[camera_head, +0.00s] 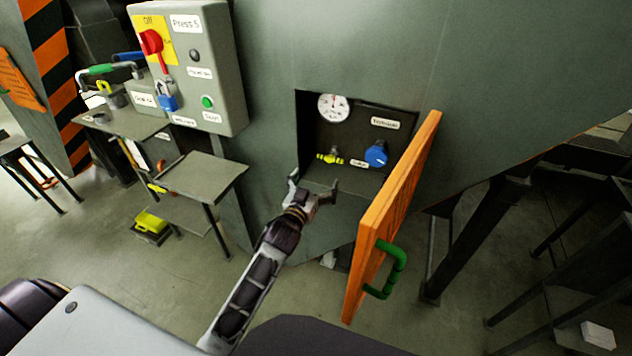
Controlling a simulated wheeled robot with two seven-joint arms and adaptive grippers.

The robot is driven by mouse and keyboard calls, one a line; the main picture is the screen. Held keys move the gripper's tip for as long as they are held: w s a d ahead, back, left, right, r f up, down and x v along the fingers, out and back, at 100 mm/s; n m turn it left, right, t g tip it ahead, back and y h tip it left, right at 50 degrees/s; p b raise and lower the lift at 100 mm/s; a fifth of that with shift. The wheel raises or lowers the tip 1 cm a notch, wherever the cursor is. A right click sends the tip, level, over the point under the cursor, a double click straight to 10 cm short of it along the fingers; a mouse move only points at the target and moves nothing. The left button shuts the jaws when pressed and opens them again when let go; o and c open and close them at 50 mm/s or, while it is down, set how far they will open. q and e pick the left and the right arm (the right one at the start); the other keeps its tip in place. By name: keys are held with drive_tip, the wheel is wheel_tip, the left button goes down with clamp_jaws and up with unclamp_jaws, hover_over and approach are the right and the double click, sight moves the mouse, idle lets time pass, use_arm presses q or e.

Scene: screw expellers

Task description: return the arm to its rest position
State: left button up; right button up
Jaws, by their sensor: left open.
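My left arm reaches up from the bottom of the head view. Its gripper (313,187) is open and empty, at the lower front edge of the recess (346,179) in the green machine wall. I cannot tell whether it touches the edge. Inside the recess are a round white gauge (333,107), a blue knob (376,155) and a small yellow valve handle (330,158), all apart from the fingers. My right gripper is not in view.
The orange door (396,215) with a green handle (388,271) stands open just right of my arm. A grey control box (190,68) with a red switch (152,43) and blue padlock (167,97) is at left. A small table (203,177) stands below it.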

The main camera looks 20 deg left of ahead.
use_arm(q)
drive_tip(key=shift+m, duration=0.5)
idle(0.4)
